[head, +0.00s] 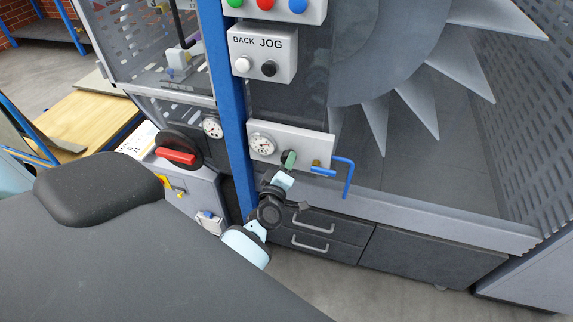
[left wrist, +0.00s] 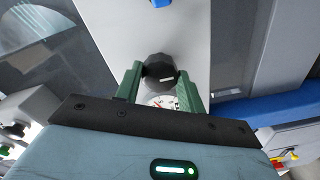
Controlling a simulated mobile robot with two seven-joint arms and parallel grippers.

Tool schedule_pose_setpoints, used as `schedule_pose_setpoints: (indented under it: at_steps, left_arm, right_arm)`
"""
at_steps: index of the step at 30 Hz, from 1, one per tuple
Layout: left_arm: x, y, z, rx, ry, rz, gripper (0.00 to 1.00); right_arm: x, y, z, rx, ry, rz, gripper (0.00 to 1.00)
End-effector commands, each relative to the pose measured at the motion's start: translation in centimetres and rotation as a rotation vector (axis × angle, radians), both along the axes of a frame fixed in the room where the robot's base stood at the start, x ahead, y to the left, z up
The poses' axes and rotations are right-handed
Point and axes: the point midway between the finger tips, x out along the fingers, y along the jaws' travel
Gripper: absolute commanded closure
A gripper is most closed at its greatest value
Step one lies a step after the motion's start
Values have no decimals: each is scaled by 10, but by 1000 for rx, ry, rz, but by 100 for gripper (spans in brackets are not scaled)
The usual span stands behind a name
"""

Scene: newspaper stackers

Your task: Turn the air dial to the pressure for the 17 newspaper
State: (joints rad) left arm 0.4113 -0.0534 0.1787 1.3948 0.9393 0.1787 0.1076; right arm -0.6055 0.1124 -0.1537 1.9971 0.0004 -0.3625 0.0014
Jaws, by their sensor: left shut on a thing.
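The air dial, a black faceted knob (left wrist: 160,68), sits on a light grey panel (head: 310,143). My left gripper (left wrist: 160,74) has its green fingers on either side of the knob and is shut on it. In the head view the left gripper (head: 289,160) mostly hides the knob. A round white pressure gauge (head: 262,144) is on the same panel, left of the knob. Its face also shows partly in the left wrist view (left wrist: 161,101), below the knob. The needle reading is too small to tell. My right gripper is not in view.
A blue bent pipe (head: 347,178) sticks out right of the knob. A blue post (head: 234,110) stands left of the panel. Above is a BACK/JOG button box (head: 262,53). A red-handled switch (head: 176,156) and another gauge (head: 212,128) are further left. Dark drawers (head: 315,235) lie below.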

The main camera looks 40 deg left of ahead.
Motion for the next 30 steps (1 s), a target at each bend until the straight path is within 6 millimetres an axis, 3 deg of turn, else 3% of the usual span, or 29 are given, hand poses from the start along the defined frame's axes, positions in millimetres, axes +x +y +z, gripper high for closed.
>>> schedule_pose_setpoints:
  at_steps: [3, 4, 8, 20, 30]
  left_arm:
    - [0, 0, -1, 1, 2, 0, 84]
    - [0, 0, -1, 1, 2, 0, 57]
    - [0, 0, -1, 1, 2, 0, 40]
    - [-6, -2, 0, 2, 1, -1, 39]
    - [-51, -18, 4, 1, -1, -2, 39]
  right_arm:
    - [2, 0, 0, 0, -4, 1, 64]
    - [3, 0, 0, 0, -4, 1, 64]
    - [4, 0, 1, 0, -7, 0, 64]
    - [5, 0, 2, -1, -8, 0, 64]
    - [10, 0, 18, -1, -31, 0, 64]
